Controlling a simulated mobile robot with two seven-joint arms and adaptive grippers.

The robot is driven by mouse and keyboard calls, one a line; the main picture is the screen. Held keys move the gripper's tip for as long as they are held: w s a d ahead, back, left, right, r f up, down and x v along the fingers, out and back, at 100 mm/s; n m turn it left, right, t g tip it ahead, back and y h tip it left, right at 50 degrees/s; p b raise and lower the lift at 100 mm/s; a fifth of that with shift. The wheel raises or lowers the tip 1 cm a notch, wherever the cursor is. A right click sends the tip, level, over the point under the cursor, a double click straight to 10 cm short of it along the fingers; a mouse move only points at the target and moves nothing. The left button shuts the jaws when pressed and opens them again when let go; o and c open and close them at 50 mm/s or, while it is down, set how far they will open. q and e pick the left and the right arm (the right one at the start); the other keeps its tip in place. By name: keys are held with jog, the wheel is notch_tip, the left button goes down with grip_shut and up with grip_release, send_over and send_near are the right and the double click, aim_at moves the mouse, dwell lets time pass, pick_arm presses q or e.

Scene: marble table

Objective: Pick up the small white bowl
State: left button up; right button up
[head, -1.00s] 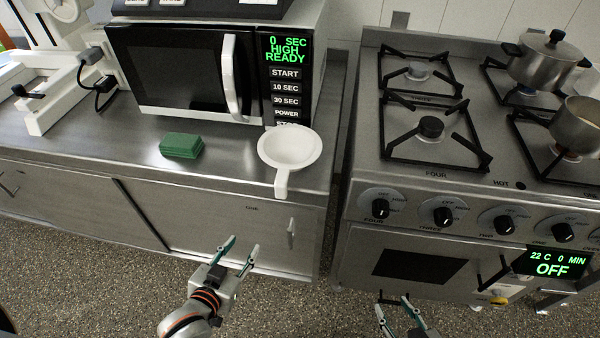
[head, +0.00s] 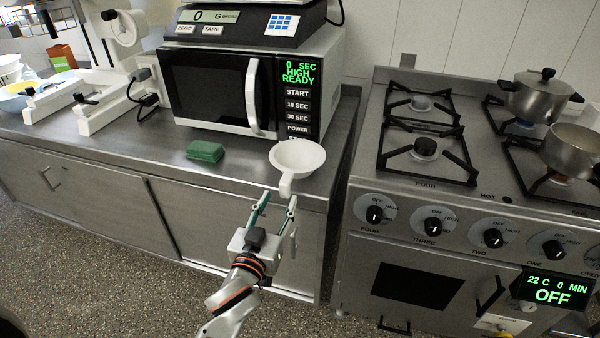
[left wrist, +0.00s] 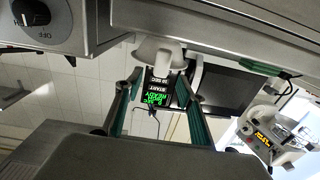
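The small white bowl (head: 298,157) has a stubby handle and sits at the counter's front edge, below the microwave's right side. Its handle points toward me and reaches over the edge. In the left wrist view the bowl (left wrist: 155,50) shows upper centre, ahead of the fingers. My left gripper (head: 277,201) is open and empty, just in front of the counter and a little below the handle. In the left wrist view its two fingers (left wrist: 157,82) stand apart, with the handle end between their tips in the picture. I cannot tell any contact. My right gripper is out of view.
The microwave (head: 215,85) stands behind the bowl with a scale (head: 235,22) on top. A green sponge-like block (head: 205,151) lies left of the bowl. The stove (head: 455,190) with pots is to the right, across a narrow gap. White equipment stands at the left.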

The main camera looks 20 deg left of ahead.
aim_at(283, 190)
pick_arm(q)
jog(key=w, duration=0.7)
jog(key=shift+w+a+f, duration=0.15)
jog(key=shift+f, duration=0.15)
grip_shut()
